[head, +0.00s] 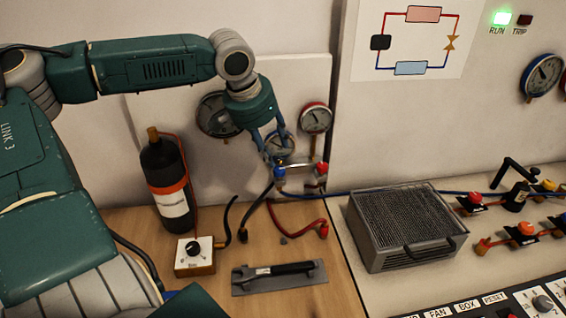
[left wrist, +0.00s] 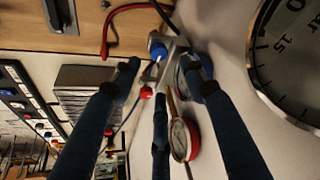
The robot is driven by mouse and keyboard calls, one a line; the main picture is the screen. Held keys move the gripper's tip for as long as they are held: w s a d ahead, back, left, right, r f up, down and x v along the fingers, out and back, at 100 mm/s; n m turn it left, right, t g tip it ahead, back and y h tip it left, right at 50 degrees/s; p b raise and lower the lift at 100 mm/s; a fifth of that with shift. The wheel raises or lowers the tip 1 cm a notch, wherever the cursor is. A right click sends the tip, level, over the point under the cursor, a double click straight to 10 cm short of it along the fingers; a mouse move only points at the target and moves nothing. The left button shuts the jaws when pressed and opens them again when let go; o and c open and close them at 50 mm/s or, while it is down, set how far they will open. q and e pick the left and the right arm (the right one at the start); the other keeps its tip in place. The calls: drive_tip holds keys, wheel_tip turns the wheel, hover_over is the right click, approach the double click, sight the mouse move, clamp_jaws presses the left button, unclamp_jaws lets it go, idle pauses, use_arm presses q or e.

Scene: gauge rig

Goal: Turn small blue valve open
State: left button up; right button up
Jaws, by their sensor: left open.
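The small blue valve (head: 279,172) sits at the left end of a metal manifold below the gauges. It also shows in the left wrist view as a blue knob (left wrist: 158,50). My left gripper (head: 272,150) hangs just above the blue valve in the head view, its fingers pointing down. In the left wrist view the fingers (left wrist: 160,75) are spread, with the blue knob beyond their tips and no clear contact. The gripper is open and empty. A red valve (head: 321,169) is at the manifold's right end. My right gripper is not in view.
Pressure gauges (head: 316,118) stand close behind the gripper. A dark bottle (head: 166,180) stands to the left. A wrench (head: 275,272) lies on a grey plate in front, and a finned grey box (head: 400,228) is to the right. Hoses (head: 300,224) run below the manifold.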

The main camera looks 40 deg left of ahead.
sight(280, 168)
use_arm(q)
drive_tip(key=x, duration=0.4)
drive_tip(key=shift+s+a+f, duration=0.15)
drive_tip(key=shift+s+f, duration=0.1)
drive_tip(key=shift+f, duration=0.15)
drive_tip(key=x, duration=0.2)
drive_tip(key=shift+w+f, duration=0.2)
drive_tip(key=shift+w, duration=0.25)
drive_tip(key=shift+w+f, duration=0.15)
drive_tip(key=shift+f, duration=0.45)
drive_tip(key=shift+w, duration=0.1)
drive_tip(key=c, duration=1.1)
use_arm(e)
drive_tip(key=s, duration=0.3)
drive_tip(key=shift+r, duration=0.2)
